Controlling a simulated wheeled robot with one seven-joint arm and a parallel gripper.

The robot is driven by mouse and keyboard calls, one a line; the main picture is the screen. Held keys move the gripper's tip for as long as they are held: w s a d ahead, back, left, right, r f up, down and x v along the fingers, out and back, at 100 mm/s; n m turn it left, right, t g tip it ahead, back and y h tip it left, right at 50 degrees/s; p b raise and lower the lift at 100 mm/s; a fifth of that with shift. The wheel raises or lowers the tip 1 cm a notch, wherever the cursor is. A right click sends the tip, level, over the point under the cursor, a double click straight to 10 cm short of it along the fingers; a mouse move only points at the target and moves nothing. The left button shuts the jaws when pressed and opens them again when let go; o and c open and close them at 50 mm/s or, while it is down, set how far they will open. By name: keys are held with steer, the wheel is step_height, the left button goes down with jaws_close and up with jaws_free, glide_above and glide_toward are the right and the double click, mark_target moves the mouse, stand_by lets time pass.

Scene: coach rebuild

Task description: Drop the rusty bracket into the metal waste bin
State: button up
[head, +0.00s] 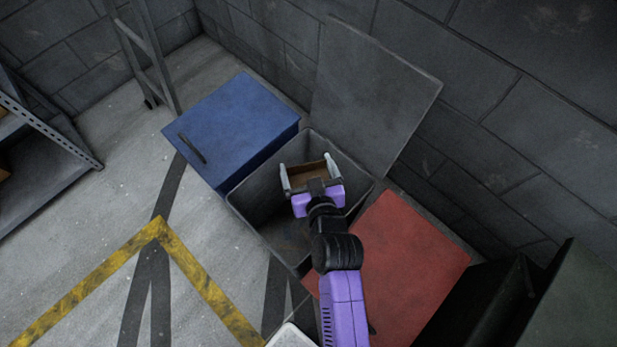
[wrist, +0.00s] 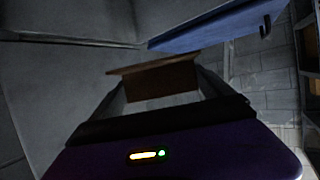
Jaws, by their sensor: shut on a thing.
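The metal waste bin (head: 262,210) is the grey open box in the middle of the head view, with its lid (head: 370,90) raised against the wall. My gripper (head: 310,172) is over the bin's opening and shut on the rusty bracket (head: 308,174). The bracket is a brown angled piece. In the wrist view the bracket (wrist: 160,80) sits between the two fingers, and the gripper (wrist: 160,88) fills the lower part. The fingers and my arm hide part of the bin's inside.
A blue-lidded bin (head: 232,125) with a dark handle stands left of the grey bin, and a red-lidded bin (head: 405,260) stands right. A block wall (head: 520,110) is behind. A ladder (head: 148,50) and shelf (head: 40,150) are at the left. Floor with yellow tape (head: 90,285) is open at front left.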

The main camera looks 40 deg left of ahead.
steer(key=shift+f+b, duration=1.55)
steer(key=shift+f, duration=0.65)
steer(key=o, duration=1.4)
steer(key=shift+c, duration=0.2)
glide_toward(307, 176)
steer(key=w+a+f, duration=0.2)
steer(key=f, duration=0.1)
steer(key=shift+a+p, duration=0.1)
steer(key=shift+p, duration=0.2)
